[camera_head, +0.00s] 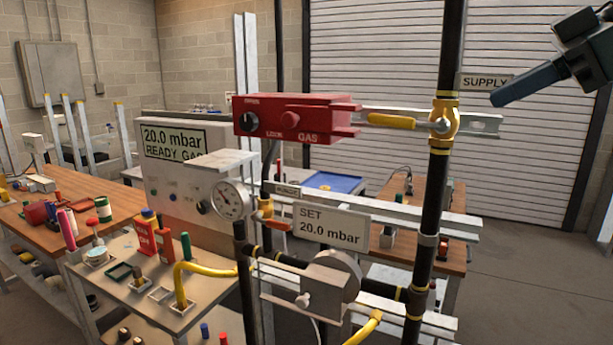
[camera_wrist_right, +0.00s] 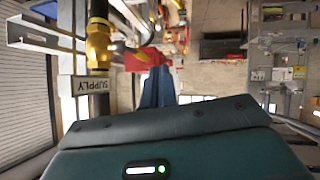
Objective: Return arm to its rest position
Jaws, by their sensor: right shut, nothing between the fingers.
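My right gripper (camera_head: 497,99) is at the upper right of the head view, its blue fingers together and empty. They point down and left, beside the SUPPLY tag (camera_head: 485,81) on the black vertical pipe (camera_head: 432,190). A gap to the brass valve (camera_head: 445,120) shows in the picture. In the right wrist view the closed blue fingers (camera_wrist_right: 158,88) are at the middle, with the upside-down SUPPLY tag (camera_wrist_right: 92,84) and brass valve (camera_wrist_right: 99,42) to their left. My left gripper is not in view.
A red GAS lock box (camera_head: 297,118) is left of the pipe, with a yellow handle (camera_head: 391,121) between them. Below are a gauge (camera_head: 230,200) and a SET 20.0 mbar sign (camera_head: 331,227). A cluttered bench (camera_head: 120,207) stands left. Open floor (camera_head: 520,290) lies right.

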